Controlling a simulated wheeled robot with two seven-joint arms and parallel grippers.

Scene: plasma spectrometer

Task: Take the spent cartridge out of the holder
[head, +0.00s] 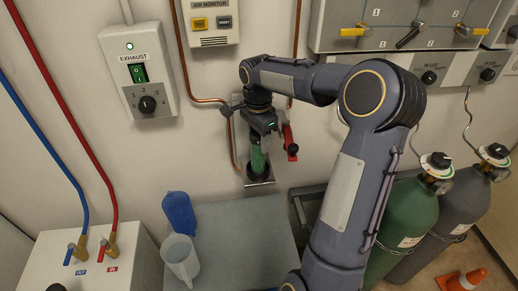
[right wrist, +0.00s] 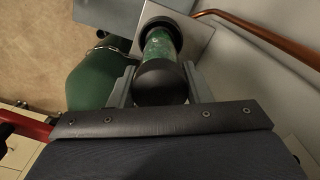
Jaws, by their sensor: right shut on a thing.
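The spent cartridge is a green cylinder (head: 258,158) with a black end cap, standing upright at the wall. Its lower end sits in the dark ring of the holder (head: 260,182), a small metal bracket on the wall. My right gripper (head: 262,128) is shut on the cartridge's upper end from above. In the right wrist view the black cap (right wrist: 160,82) lies between the two grey fingers, with the green body (right wrist: 160,47) running into the holder ring (right wrist: 167,22). The depth inside the ring is hidden. My left gripper is not in view.
A red lever (head: 287,137) with a black knob is right beside the cartridge. A copper pipe (head: 233,147) runs just left. Gas cylinders (head: 405,215) stand right.

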